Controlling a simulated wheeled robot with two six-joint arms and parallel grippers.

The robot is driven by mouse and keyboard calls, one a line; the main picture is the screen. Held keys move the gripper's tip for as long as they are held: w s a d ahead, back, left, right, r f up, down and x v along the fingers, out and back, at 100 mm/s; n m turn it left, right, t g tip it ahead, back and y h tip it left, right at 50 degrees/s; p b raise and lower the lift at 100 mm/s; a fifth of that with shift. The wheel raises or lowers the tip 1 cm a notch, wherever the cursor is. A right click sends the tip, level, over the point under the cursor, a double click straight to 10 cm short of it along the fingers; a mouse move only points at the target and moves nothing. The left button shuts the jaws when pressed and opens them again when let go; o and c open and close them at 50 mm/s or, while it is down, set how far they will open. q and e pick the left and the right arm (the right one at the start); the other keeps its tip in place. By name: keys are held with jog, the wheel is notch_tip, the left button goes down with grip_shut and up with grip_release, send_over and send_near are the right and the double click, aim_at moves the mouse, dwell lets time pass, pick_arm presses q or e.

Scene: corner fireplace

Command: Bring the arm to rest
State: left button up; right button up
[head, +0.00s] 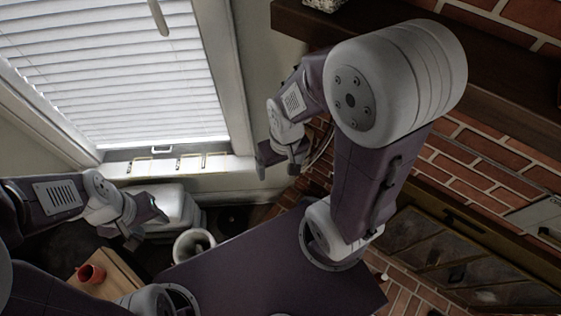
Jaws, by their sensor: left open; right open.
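My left gripper (148,218) is at the lower left, its arm coming in from the left edge. It is open with nothing seen between its fingers. It hangs in front of a white stacked object below the window. My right gripper (277,162) is near the middle, in front of the wall between the window and the brick fireplace. It is open and looks empty. My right arm is raised and bent, and its large elbow hides part of the mantel and brickwork.
A window with white blinds (120,65) is at the upper left. A red mug (92,274) stands on a small wooden table (112,284). A white round vessel (192,246) is on the floor. The dark mantel (510,75) and brick fireplace (470,150) are close to my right arm.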

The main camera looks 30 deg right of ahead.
jog(key=shift+w, duration=0.1)
notch_tip(320, 180, down, 21)
jog(key=b, duration=2.1)
jog(key=shift+w, duration=0.1)
